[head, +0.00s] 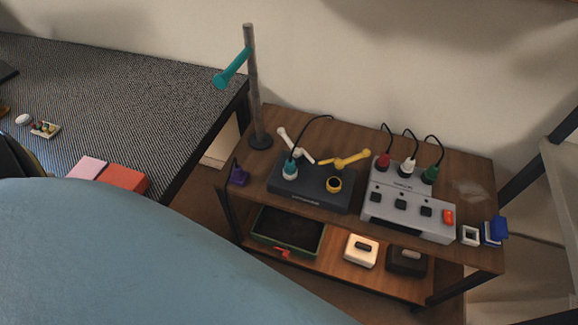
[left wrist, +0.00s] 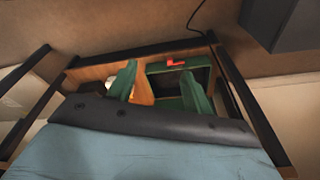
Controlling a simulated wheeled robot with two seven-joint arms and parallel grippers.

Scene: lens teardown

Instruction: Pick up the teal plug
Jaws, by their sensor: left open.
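The teal plug (head: 290,170) is a small teal and white piece standing in the left socket of a dark grey box (head: 308,189) on the wooden shelf unit. A black cord loops from its top. A white lever and a yellow lever (head: 346,159) stand right beside it. My left gripper shows in the left wrist view (left wrist: 163,84) with its two green fingers apart and nothing between them. That view looks toward the shelf unit's lower level, and I cannot make out the plug in it. Neither gripper shows in the head view.
A grey box (head: 408,212) carries red, white and green plugs with cords. A pole (head: 254,90) with a teal arm stands at the back left. Below are a green-rimmed tray (head: 262,243) and a white box (head: 361,251).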

